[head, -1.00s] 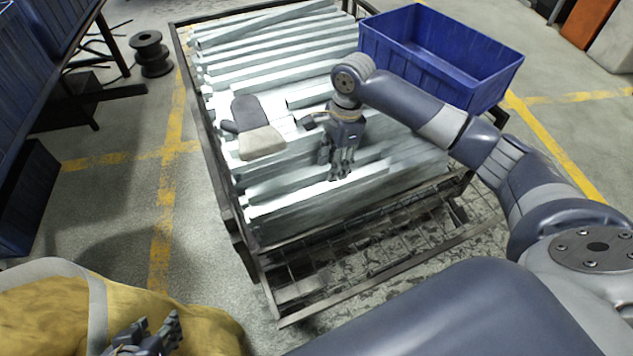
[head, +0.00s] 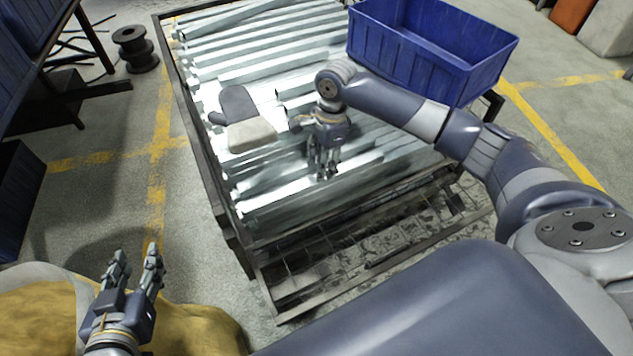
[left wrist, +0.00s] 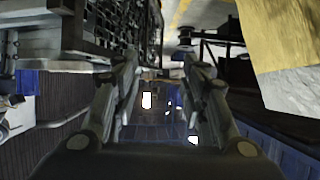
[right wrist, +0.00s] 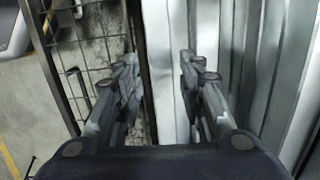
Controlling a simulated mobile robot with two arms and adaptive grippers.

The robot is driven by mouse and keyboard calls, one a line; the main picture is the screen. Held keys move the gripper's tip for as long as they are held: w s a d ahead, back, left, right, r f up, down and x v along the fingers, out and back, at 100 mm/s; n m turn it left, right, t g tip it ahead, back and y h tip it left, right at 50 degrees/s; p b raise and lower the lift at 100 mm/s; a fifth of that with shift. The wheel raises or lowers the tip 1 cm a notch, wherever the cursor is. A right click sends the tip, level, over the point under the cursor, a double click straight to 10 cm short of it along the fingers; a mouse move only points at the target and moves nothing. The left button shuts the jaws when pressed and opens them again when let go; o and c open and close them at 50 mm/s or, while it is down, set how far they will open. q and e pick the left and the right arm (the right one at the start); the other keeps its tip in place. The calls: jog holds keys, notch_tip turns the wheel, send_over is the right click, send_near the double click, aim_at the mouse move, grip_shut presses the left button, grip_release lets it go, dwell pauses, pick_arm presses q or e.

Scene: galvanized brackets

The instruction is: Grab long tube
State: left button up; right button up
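Long galvanized tubes (head: 262,55) lie side by side in a dark metal rack, shiny and pale. The front tubes (head: 285,213) lie nearest me. My right gripper (head: 324,176) points down over the front tubes, fingers apart. In the right wrist view, a tube (right wrist: 160,75) runs between the open fingertips (right wrist: 159,60); I cannot tell whether they touch it. My left gripper (head: 134,258) is open and empty, left of the rack and above a yellow-brown covered shape. Its spread fingers also show in the left wrist view (left wrist: 160,60).
A grey and beige glove (head: 240,105) lies on the tubes. A blue crate (head: 410,55) stands at the rack's back right. A black spool (head: 135,50) stands on the floor at left.

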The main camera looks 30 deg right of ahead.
jog(key=shift+a+f+b, duration=0.2)
jog(key=shift+f+b, duration=0.2)
jog(key=shift+f, duration=0.2)
jog(key=shift+a+f+b, duration=0.15)
jog(key=shift+f+b, duration=0.2)
jog(key=shift+f, duration=0.2)
pick_arm(q)
notch_tip(320, 180, up, 14)
jog(key=w+d+t+h+b, duration=0.1)
jog(key=w+d+t+h, duration=0.1)
jog(key=t, duration=0.6)
jog(key=shift+w+d+f+h, duration=0.15)
jog(key=shift+w+d+h, duration=0.1)
jog(key=shift+h, duration=0.05)
pick_arm(e)
jog(key=f, duration=0.2)
jog(key=shift+a+f, duration=0.25)
jog(key=shift+f, duration=0.15)
grip_shut()
